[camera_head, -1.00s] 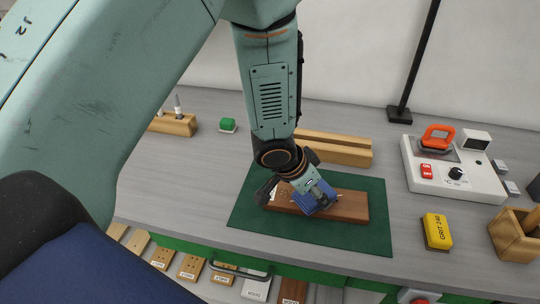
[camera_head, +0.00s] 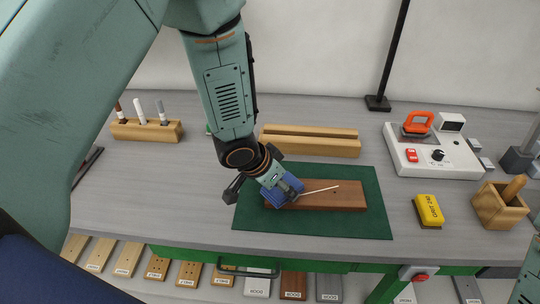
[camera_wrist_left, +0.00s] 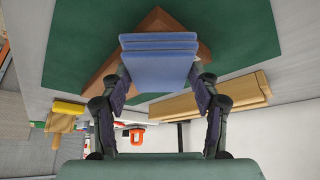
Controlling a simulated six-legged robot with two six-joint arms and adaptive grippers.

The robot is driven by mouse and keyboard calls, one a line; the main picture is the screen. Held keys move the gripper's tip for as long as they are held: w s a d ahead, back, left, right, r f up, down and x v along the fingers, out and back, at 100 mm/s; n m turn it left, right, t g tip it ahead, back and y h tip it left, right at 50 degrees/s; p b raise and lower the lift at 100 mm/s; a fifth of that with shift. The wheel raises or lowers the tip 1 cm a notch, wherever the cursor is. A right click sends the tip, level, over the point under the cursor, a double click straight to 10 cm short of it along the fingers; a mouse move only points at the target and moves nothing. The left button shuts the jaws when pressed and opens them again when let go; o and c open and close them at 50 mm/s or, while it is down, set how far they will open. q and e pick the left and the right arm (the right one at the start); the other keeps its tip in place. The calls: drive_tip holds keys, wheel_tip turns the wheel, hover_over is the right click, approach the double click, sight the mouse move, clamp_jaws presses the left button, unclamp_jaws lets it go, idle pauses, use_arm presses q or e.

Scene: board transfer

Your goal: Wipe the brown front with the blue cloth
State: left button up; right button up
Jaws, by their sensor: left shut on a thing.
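The brown front (camera_head: 330,195) lies flat on a green mat (camera_head: 376,215) on the bench. A pale streak runs across its top, right of the cloth. My left gripper (camera_head: 284,192) is shut on the folded blue cloth (camera_head: 277,196) over the left end of the front. In the left wrist view, the blue cloth (camera_wrist_left: 158,60) sits between the two fingers of my left gripper (camera_wrist_left: 158,85) and hides much of the brown front (camera_wrist_left: 156,22). The cloth appears to rest on the front, but the exact contact is hidden. My right gripper is not in view.
A wooden rail (camera_head: 310,142) lies behind the mat. To the right are a yellow grit block (camera_head: 429,210), a wooden box (camera_head: 499,206) and a white control unit (camera_head: 440,155) with an orange-handled tool. A pen holder (camera_head: 146,131) stands at the back left.

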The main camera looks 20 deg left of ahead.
use_arm(q)
drive_tip(key=shift+s+a, duration=0.15)
drive_tip(key=shift+a, duration=0.15)
drive_tip(key=shift+a+r+p, duration=0.15)
drive_tip(key=shift+a+p, duration=0.05)
drive_tip(key=shift+p, duration=0.1)
wheel_tip(320, 180, up, 2)
drive_tip(key=shift+r+p, duration=0.1)
drive_tip(key=shift+p, duration=0.55)
drive_tip(key=shift+d+r+p, duration=0.35)
drive_tip(key=shift+r+p, duration=0.15)
drive_tip(key=shift+p, duration=0.05)
drive_tip(key=shift+r+p, duration=0.35)
drive_tip(key=shift+a+r+p, duration=0.25)
drive_tip(key=shift+r+p, duration=0.8)
drive_tip(key=shift+p, duration=0.1)
drive_tip(key=shift+d+r+p, duration=0.1)
drive_tip(key=shift+r+p, duration=0.6)
drive_tip(key=shift+p, duration=0.05)
drive_tip(key=shift+d+r+p, duration=0.1)
drive_tip(key=shift+r+p, duration=0.2)
drive_tip(key=shift+r, duration=0.05)
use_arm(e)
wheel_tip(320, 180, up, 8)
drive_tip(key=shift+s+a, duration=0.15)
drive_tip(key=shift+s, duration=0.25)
